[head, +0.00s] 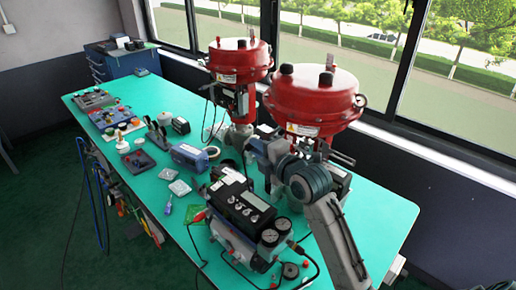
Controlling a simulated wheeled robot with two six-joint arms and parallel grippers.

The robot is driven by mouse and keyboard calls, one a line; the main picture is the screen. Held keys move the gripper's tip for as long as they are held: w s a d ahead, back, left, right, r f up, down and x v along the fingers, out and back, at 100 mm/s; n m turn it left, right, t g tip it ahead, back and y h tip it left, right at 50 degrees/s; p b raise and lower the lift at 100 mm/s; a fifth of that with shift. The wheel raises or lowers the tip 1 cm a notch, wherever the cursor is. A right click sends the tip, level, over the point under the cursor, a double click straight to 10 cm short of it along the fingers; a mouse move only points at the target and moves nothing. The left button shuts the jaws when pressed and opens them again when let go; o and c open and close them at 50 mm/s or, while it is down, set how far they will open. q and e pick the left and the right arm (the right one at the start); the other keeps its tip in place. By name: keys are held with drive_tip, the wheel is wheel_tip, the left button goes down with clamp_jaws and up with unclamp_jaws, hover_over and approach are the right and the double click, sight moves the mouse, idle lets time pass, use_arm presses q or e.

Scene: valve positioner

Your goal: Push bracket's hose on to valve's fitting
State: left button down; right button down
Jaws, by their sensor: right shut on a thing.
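Two red-topped valves stand on the green table: the near valve (315,97) and the far valve (238,60). My right arm comes in from the lower right, and my right gripper (262,156) is at the near valve's body, below its red top. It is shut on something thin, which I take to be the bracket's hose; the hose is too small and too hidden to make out. The bracket and the valve's fitting cannot be told apart behind my wrist, so I cannot tell whether hose and fitting touch. My left gripper is not in view.
A calibrator with gauges (240,215) stands close in front of my right gripper, with black cables around it. A blue-grey device (189,157), small bags and tool trays (95,100) lie to the left. The table's right end (385,215) looks clear.

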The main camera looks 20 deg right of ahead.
drive_tip(key=shift+w+d, duration=0.25)
drive_tip(key=shift+d, duration=0.3)
drive_tip(key=c, duration=1.3)
unclamp_jaws()
drive_tip(key=shift+o, duration=0.2)
drive_tip(key=b+v, duration=0.3)
drive_tip(key=v, duration=0.8)
drive_tip(key=shift+f, duration=0.1)
